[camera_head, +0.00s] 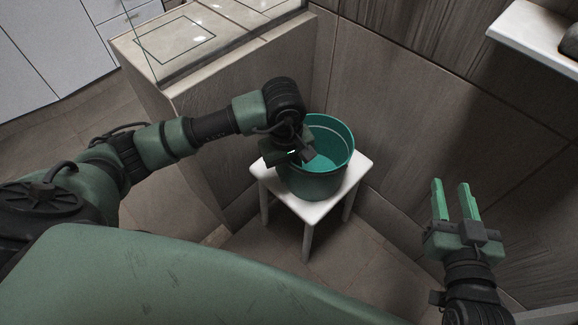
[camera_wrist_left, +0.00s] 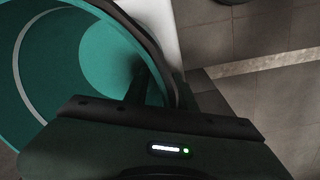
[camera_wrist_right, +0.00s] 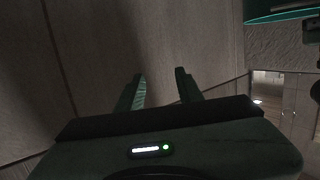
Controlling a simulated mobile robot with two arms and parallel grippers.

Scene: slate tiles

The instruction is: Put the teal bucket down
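The teal bucket (camera_head: 330,178) is upright over the white stool (camera_head: 308,210) in the head view. Its base overlaps the stool's top; I cannot tell for sure whether it bears its full weight there. My left gripper (camera_head: 300,152) is at the bucket's near-left rim. In the left wrist view its dark fingers (camera_wrist_left: 158,88) straddle the bucket's rim (camera_wrist_left: 150,32) and look shut on it; the fingertips are in shadow. My right gripper (camera_head: 453,192) is open and empty, off to the right of the stool. Its spread fingers also show in the right wrist view (camera_wrist_right: 160,92).
A tiled ledge (camera_head: 180,75) with a glass panel stands behind and left of the stool. Tiled walls (camera_head: 420,110) rise behind it. A white shelf (camera_head: 535,35) with a dark object is at the upper right. The floor (camera_head: 285,255) before the stool is clear.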

